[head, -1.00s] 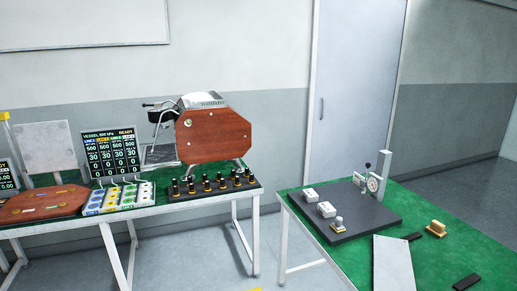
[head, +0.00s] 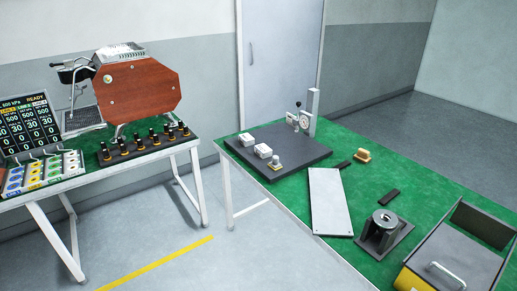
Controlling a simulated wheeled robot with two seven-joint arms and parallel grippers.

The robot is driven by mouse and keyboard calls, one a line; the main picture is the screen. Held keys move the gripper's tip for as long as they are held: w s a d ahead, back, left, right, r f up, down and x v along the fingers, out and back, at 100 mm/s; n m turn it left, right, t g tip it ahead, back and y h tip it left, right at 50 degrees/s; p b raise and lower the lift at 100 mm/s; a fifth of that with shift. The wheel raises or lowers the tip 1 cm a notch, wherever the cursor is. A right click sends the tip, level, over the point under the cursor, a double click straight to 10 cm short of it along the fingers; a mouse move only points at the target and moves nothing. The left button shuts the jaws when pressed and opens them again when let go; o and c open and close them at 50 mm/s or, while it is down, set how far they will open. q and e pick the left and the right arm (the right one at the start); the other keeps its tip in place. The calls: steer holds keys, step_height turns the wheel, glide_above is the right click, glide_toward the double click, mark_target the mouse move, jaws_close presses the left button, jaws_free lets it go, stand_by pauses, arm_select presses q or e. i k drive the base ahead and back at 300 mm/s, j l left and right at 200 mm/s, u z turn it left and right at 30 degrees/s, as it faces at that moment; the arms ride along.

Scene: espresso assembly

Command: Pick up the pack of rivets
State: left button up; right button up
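I cannot identify a pack of rivets for certain in the head view. On the green table at the right lie a small tan block (head: 362,155) and a small dark flat piece (head: 389,196). None of these shows a readable label at this size. Neither of my grippers is in view.
A pale flat plate (head: 330,201), a metal cylinder on a stand (head: 383,232) and a yellow-fronted box with a handle (head: 452,262) occupy the right table. A red-brown espresso machine (head: 141,88) stands on the left table. Open floor lies between the tables.

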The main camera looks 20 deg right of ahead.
mark_target(263, 150)
steer(key=i+z, duration=0.15)
steer(key=i, duration=0.35)
steer(key=i+j+z, duration=0.2)
steer(key=i, duration=0.25)
